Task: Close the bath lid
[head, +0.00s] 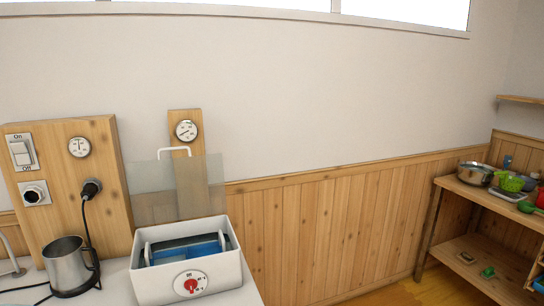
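The bath (188,284) is a white box with a red dial on its front, standing on the white counter at the lower left. Blue and dark contents show inside it. A clear lid (146,177) with a white handle (174,151) stands upright at the back of the bath, so the bath is open on top. Neither of my grippers is in view.
A metal jug (68,266) stands left of the bath, with a black cable beside it. A wooden panel (108,184) with switch, gauge and sockets rises behind. A wooden shelf (468,190) with pots is at the far right.

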